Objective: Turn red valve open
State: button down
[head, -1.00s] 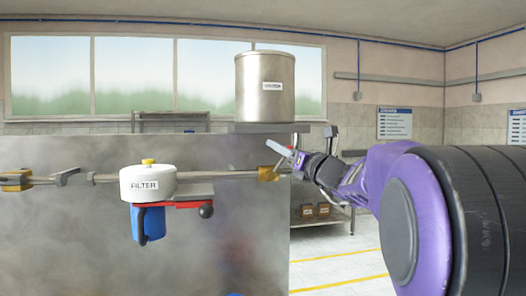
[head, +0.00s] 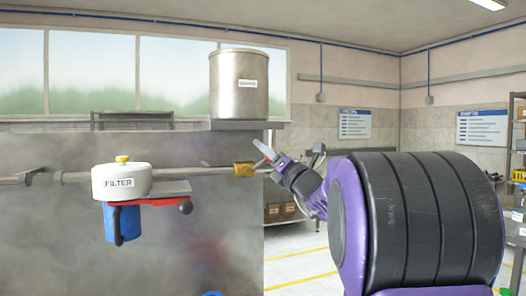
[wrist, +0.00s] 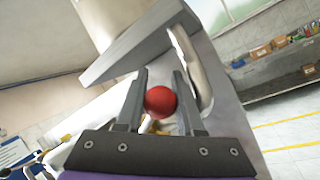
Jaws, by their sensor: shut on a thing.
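My gripper (head: 268,156) is at the right end of the pipe, just above and right of a brass valve fitting (head: 243,169). In the wrist view my gripper (wrist: 160,76) has its two dark fingers on either side of a red ball knob (wrist: 160,102) and is shut on it. What the knob is joined to is mostly hidden behind the fingers.
A metal tank (head: 238,85) stands on a shelf above the valve. A large grey panel (head: 60,240) is behind the pipe. A blue container (head: 122,222) hangs below the filter. Shelves with boxes (head: 282,211) are beyond, with open floor at the right.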

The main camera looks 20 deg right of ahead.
dwell(0.4)
jog(key=c, duration=0.5)
grip_release()
jog(key=shift+s+d+f, duration=0.1)
jog(key=shift+f, duration=0.1)
